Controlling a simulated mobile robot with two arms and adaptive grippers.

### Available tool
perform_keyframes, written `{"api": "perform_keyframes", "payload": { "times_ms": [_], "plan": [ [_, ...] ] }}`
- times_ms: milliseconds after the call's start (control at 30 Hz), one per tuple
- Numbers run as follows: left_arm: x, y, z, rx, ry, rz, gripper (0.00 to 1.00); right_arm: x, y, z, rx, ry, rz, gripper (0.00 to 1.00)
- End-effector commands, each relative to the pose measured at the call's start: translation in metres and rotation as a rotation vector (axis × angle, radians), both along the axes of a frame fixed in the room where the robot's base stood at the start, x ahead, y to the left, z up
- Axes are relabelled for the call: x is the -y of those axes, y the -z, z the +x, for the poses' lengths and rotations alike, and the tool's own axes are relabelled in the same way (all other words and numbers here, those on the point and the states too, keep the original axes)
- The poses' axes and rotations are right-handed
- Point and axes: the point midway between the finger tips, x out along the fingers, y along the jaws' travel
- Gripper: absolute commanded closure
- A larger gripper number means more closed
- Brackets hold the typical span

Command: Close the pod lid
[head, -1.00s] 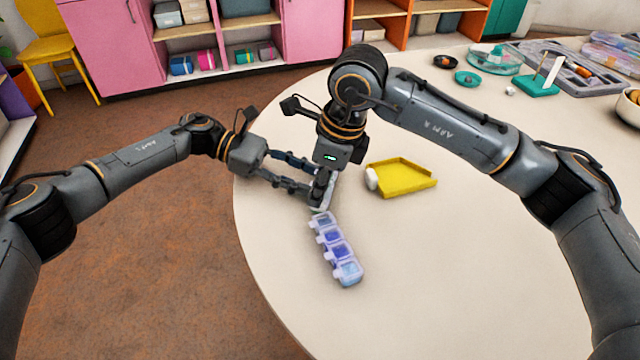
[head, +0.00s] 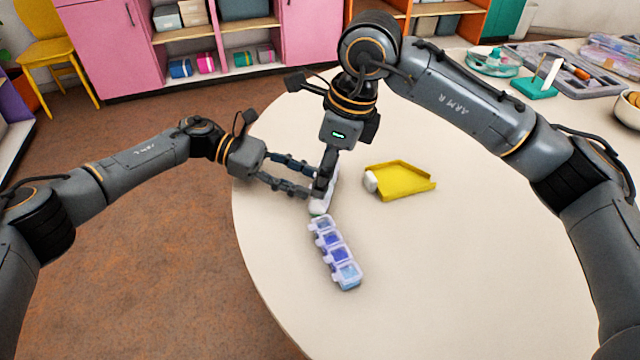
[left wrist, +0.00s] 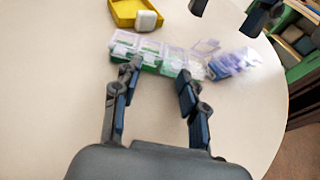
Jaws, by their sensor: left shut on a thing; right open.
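A row of clear-lidded pods with green bases (left wrist: 150,58) lies on the table. In the left wrist view one clear lid (left wrist: 206,47) stands raised at its right end. In the head view the row (head: 325,198) is mostly hidden behind my grippers. My left gripper (left wrist: 158,75) is shut on the green pod row, with one finger on each side. It also shows in the head view (head: 312,180). My right gripper (head: 323,188) is open above the row, pointing down; its fingers show at the top right of the left wrist view (left wrist: 232,12).
A purple-and-blue pod row (head: 336,255) lies just in front, close to the green row's end. A yellow tray (head: 408,186) with a white block (head: 371,181) is to the right. The table's left edge is near; its front right is clear.

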Motion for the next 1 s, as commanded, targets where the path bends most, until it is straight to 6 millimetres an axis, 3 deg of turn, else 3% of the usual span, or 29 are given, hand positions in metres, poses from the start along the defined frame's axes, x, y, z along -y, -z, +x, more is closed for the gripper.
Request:
{"api": "perform_keyframes", "payload": {
  "times_ms": [100,333,800,1000],
  "plan": [
    [0.000,0.000,0.000,0.000,0.000,0.000,0.73,0.006,-0.027,-0.001,0.003,0.002,0.000,0.49],
    [0.000,0.000,0.000,0.000,0.000,0.000,0.73,0.014,-0.061,-0.004,0.000,0.002,-0.001,0.49],
    [0.000,0.000,0.000,0.000,-0.001,0.000,0.73,0.016,-0.070,-0.005,-0.003,0.000,-0.002,0.49],
    [0.000,0.000,0.000,0.000,-0.001,0.000,0.73,0.001,-0.077,-0.003,-0.028,-0.019,-0.076,0.49]
  ]
}}
